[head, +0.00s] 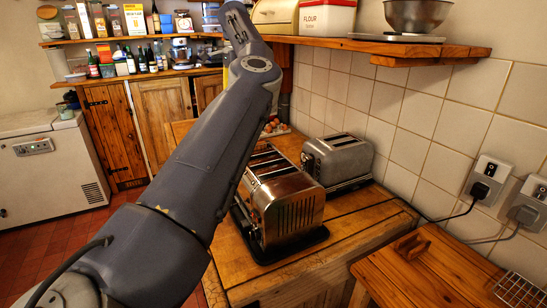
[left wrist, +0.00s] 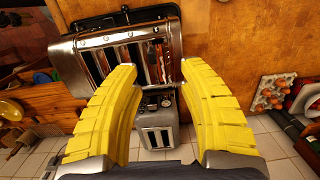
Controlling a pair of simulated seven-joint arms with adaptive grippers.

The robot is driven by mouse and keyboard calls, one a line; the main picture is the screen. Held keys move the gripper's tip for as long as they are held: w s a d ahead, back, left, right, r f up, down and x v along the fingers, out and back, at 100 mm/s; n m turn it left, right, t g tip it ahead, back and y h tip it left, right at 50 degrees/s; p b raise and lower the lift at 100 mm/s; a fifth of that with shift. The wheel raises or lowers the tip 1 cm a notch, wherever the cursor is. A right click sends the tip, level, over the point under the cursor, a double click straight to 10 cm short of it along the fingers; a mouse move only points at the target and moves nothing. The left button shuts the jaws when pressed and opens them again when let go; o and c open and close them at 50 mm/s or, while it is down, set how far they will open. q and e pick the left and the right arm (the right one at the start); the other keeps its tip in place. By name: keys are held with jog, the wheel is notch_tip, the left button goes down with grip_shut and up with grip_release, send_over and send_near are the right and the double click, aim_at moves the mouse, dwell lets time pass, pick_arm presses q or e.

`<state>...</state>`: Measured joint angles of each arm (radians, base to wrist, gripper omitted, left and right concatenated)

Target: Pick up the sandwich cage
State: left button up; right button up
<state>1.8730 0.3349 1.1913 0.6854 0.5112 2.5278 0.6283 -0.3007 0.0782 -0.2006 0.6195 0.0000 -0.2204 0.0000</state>
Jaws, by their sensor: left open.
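A wire cage (head: 518,290), which looks like the sandwich cage, is partly visible at the bottom right corner of the head view, by the wooden board; the frame edge cuts it off. My left gripper (left wrist: 158,68) is open, with its yellow fingers spread and nothing clearly between them. It points toward the shiny chrome toaster (left wrist: 95,55), which also stands on the wooden counter in the head view (head: 290,210). Something reddish shows in one toaster slot, too unclear to name. My right gripper is not in view.
A grey toaster (head: 340,160) stands behind the chrome one, near the tiled wall. An egg tray (left wrist: 270,92) lies on the counter. A wooden shelf (head: 400,46) overhangs the back. Plugs and cords (head: 483,190) are at right.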

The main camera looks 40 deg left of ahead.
pick_arm(q)
jog(key=shift+t+h, duration=0.3)
jog(key=f, duration=0.5)
jog(key=w+d+f, duration=0.1)
jog(key=f, duration=0.4)
jog(key=d+f, duration=0.1)
jog(key=f, duration=0.5)
jog(key=shift+w+d, duration=0.1)
jog(key=shift+w, duration=0.1)
jog(key=shift+c, duration=0.2)
